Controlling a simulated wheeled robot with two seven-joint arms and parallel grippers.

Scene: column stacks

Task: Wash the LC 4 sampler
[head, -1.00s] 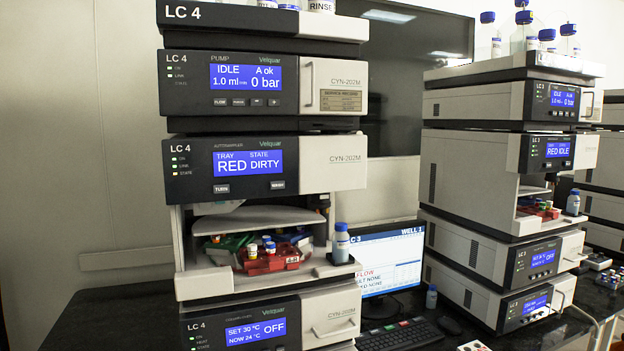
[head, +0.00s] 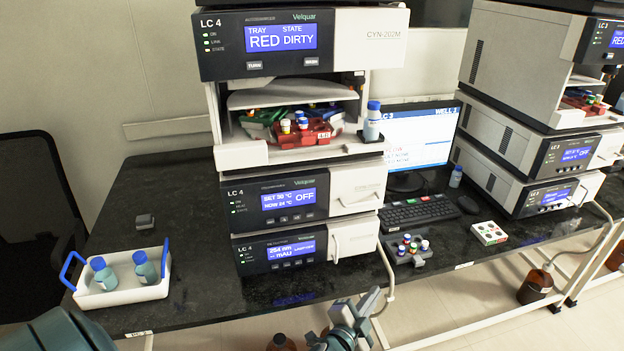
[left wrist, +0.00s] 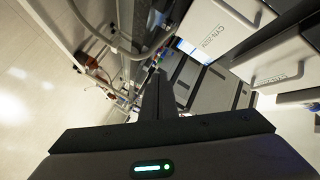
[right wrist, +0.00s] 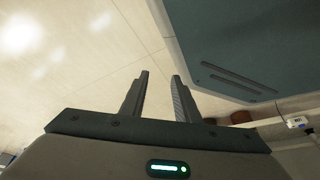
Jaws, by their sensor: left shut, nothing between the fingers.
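The LC 4 autosampler (head: 365,38) is in the upper middle of the head view. Its blue display (head: 281,37) reads TRAY RED, STATE DIRTY. Below the display are a TURN button (head: 254,66) and a WASH button (head: 312,62). Its open bay holds a red tray (head: 290,138) with capped vials, green and blue parts behind. My left gripper (left wrist: 155,98) is shut and empty; in the head view it shows at the bottom edge (head: 370,299), well below the sampler and apart from it. My right gripper (right wrist: 160,98) is open and empty over the floor, out of the head view.
A blue-capped bottle (head: 372,122) stands at the bay's right edge. A white blue-handled carrier (head: 125,294) with two bottles sits at left. The keyboard (head: 418,215), a vial rack (head: 410,250) and the LC 3 stack (head: 510,110) are right. Bench between carrier and stack is mostly clear.

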